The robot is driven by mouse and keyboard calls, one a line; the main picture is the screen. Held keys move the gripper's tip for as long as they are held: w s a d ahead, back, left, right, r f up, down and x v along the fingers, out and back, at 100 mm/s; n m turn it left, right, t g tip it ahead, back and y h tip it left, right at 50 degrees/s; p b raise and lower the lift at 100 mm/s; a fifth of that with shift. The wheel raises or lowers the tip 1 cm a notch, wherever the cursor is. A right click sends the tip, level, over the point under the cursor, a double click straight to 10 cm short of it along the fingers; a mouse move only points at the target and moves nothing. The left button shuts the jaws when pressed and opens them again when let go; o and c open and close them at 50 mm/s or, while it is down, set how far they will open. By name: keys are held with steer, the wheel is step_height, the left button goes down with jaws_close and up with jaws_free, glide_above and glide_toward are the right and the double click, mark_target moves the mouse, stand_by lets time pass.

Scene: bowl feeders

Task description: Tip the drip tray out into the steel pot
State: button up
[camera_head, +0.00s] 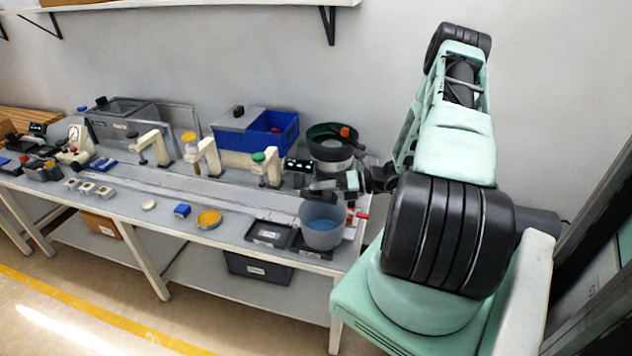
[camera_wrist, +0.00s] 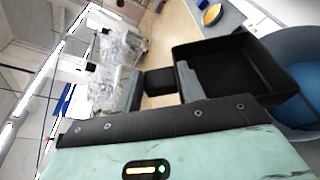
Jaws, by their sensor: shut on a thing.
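My gripper (camera_wrist: 157,88) is shut on the short black handle of the drip tray (camera_wrist: 262,52), a black rectangular open tray. Its dark inside shows in the wrist view, but I cannot tell what lies in it. The steel pot (camera_wrist: 305,48) is beside and beyond the tray at the right edge there, with blue inside. In the head view the steel pot (camera_head: 322,238) stands at the bench's front right corner. My gripper (camera_head: 340,183) is just above its back rim, with the dark tray (camera_head: 322,194) over the pot's mouth; the exact tilt is unclear.
A black labelled tray (camera_head: 270,235) lies left of the pot. A dark green-rimmed bowl feeder (camera_head: 332,146) and a blue bin (camera_head: 272,132) stand behind. A red-handled part (camera_head: 361,214) is close right of the pot. A yellow dish (camera_head: 209,219) sits farther left.

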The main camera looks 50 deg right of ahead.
steer(key=shift+s+a+f+n+t+h+b, duration=0.2)
steer(key=shift+a+f+n+h+b, duration=0.45)
steer(key=shift+n+b, duration=0.6)
steer(key=shift+s+a+f+n+t+h+b, duration=0.1)
steer(key=shift+s+a+f+n+h+b, duration=0.25)
steer(key=shift+a+f+n+h+b, duration=0.85)
steer(key=shift+s+f+n+t+y+b, duration=0.1)
steer(key=shift+s+f+n+b, duration=0.15)
steer(key=shift+n+b, duration=1.05)
steer(key=shift+m+b, duration=0.35)
